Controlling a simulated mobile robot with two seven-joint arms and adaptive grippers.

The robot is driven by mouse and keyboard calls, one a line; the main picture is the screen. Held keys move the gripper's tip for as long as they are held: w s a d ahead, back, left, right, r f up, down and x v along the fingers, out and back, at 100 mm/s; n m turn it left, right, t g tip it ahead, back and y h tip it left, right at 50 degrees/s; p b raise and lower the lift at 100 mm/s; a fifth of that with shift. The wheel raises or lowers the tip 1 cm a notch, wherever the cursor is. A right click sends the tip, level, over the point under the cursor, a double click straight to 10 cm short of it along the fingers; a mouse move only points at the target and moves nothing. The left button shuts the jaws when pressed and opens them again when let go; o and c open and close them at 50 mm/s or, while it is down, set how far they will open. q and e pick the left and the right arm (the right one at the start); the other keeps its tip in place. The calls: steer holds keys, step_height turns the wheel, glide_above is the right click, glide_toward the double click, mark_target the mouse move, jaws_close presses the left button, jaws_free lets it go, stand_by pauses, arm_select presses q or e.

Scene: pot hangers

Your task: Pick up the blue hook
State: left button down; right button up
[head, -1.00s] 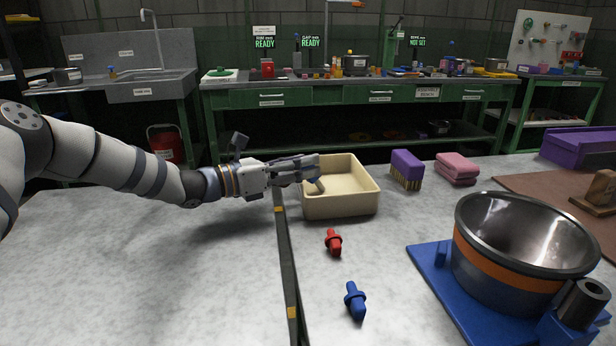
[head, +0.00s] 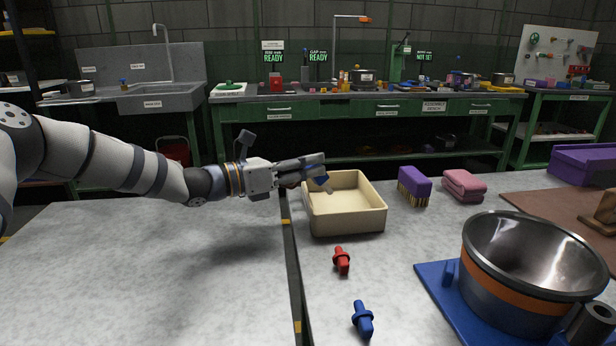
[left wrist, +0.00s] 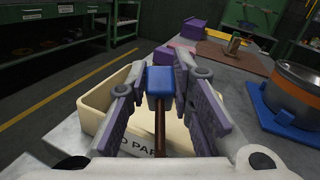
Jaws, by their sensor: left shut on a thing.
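My left gripper (head: 316,168) is shut on a blue-headed piece (left wrist: 160,82) with a thin brown shaft. In the left wrist view the blue head sits between the fingers and the shaft runs back toward the palm. In the head view, a little blue shows under the fingertips (head: 321,181), above the left side of the cream bin (head: 346,222). A separate blue peg with a collar (head: 363,320) lies on the table at the front. I cannot tell by shape which blue piece is the hook. My right gripper is not in view.
A red peg (head: 341,260) lies in front of the bin. A steel pot (head: 535,285) stands on a blue base (head: 432,278) at right. A purple brush (head: 414,187) and pink cloths (head: 464,186) lie behind. The table's left side (head: 150,270) is clear.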

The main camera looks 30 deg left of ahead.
arm_select(q)
steer(key=s+d+r+p, duration=0.4)
steer(key=s+r, duration=0.5)
steer(key=s, duration=0.3)
steer(key=shift+s+r, duration=0.15)
steer(key=shift+s, duration=0.2)
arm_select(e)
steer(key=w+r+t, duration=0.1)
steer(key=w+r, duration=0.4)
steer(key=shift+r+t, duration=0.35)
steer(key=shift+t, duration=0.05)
arm_select(q)
steer(key=shift+d, duration=0.1)
